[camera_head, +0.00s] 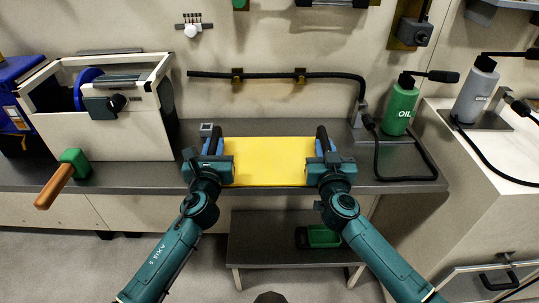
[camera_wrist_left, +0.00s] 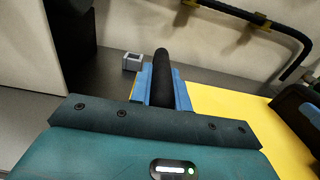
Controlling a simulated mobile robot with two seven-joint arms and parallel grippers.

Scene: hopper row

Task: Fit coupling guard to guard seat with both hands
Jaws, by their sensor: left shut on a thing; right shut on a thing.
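The coupling guard (camera_head: 268,161) is a wide yellow panel with a black upright handle at each end. It is in front of the rear wall, over the grey bench; I cannot tell whether it touches the bench. My left gripper (camera_head: 213,146) is shut on its left handle, and my right gripper (camera_head: 324,146) on its right handle. In the left wrist view, the blue fingers of the left gripper (camera_wrist_left: 162,88) flank the black handle (camera_wrist_left: 162,65), with the yellow panel (camera_wrist_left: 232,120) to the right. I cannot make out the guard seat; the guard may hide it.
A small grey block (camera_head: 206,129) stands behind the left gripper. A green oil bottle (camera_head: 400,108) and a black hose (camera_head: 405,178) are at right. A low shelf (camera_head: 290,254) is below.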

